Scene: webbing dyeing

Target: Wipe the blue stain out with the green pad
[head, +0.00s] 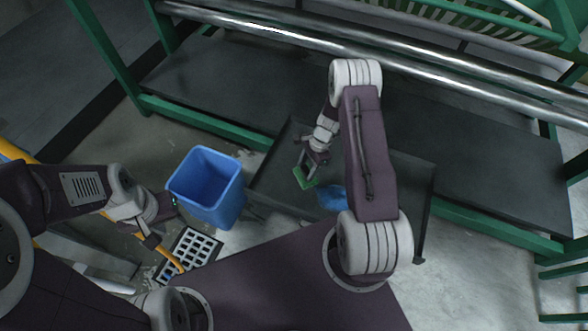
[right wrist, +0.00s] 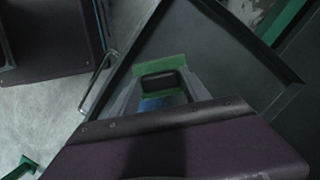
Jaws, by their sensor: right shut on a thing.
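The green pad (head: 303,178) is in my right gripper (head: 308,164), over the dark tray top (head: 268,182). In the right wrist view the green pad (right wrist: 170,68) shows at the fingertips of my right gripper (right wrist: 160,85). The blue stain (head: 332,198) lies on the tray top, just right of the pad in the head view and partly hidden by my right arm. A bit of blue (right wrist: 152,104) shows between the fingers in the wrist view. Whether the pad touches the surface is unclear. My left gripper (head: 152,238) is away to the left, its jaws too small to read.
A blue bin (head: 205,190) stands left of the tray. A floor grate (head: 190,252) and a yellow bar (head: 165,252) are near my left gripper. A green frame (head: 205,127) with metal rollers (head: 300,38) stands behind the tray.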

